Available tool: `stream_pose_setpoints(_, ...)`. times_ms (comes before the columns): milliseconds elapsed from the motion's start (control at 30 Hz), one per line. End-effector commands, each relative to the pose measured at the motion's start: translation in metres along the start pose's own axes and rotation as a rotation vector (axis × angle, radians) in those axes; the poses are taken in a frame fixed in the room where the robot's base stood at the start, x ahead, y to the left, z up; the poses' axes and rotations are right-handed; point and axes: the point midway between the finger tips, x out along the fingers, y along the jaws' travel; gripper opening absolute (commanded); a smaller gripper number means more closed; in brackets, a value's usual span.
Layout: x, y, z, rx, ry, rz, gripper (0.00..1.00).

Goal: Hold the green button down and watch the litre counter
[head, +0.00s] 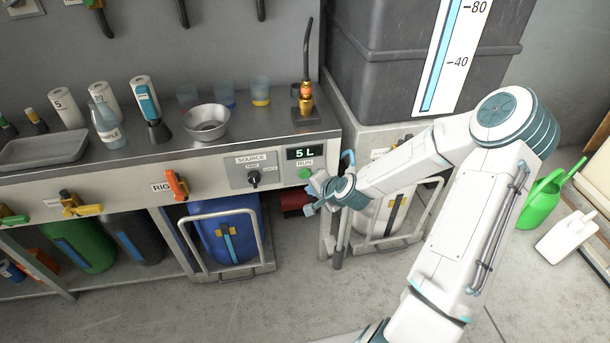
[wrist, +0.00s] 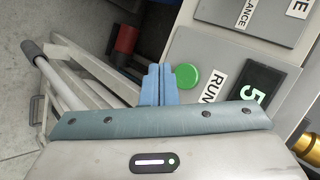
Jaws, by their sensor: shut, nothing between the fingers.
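My gripper (head: 314,187) is just below and right of the button in the head view. In the wrist view its blue fingers (wrist: 158,72) are shut together with nothing between them, just left of the button. I cannot see the fingertips pressing on the button.
Left of the button is the SOURCE selector knob (head: 254,177). An orange-handled valve (head: 176,185) is further left. A brass nozzle (head: 306,100) stands on the bench above. A blue tank (head: 228,236) sits below. A green watering can (head: 540,199) stands at the right.

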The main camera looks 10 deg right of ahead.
Motion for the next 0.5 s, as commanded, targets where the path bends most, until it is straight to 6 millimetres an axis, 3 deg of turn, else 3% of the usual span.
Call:
stream_pose_setpoints(200, -0.013, 0.009, 0.009, 0.001, 0.0, 0.001, 0.0)
stream_pose_setpoints(500, -0.014, 0.01, 0.011, -0.001, 0.0, 0.0, 0.0)
